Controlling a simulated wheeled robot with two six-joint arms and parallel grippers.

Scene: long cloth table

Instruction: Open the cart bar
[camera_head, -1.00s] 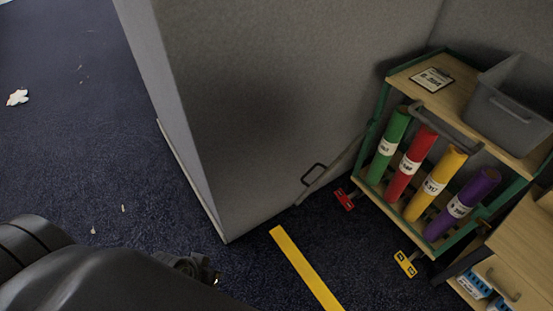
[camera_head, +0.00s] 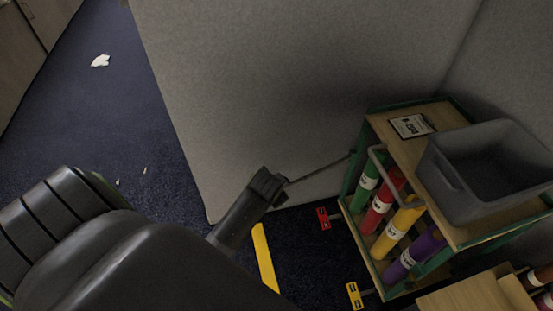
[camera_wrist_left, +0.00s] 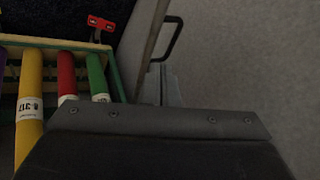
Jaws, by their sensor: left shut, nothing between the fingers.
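The cart (camera_head: 362,190) stands at the right, with a thin bar (camera_head: 322,167) reaching out from its left side along the grey partition. In the left wrist view the bar (camera_wrist_left: 152,45) ends near a black loop handle (camera_wrist_left: 172,40). In the head view my left gripper (camera_head: 276,188) is over the bar's outer end and hides the handle. It is shut with nothing in it; whether it touches the handle, I cannot tell. A second grey bar (camera_head: 376,160) runs along the cart's front, above the green, red, yellow and purple rolls. My right gripper is not in view.
A grey bin (camera_head: 455,185) and a label card (camera_head: 411,126) sit on the cart's top. Red (camera_head: 323,217) and yellow (camera_head: 354,295) pedals stick out at floor level. A yellow floor strip (camera_head: 264,258) lies below my gripper. The grey partition (camera_head: 300,80) stands close behind.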

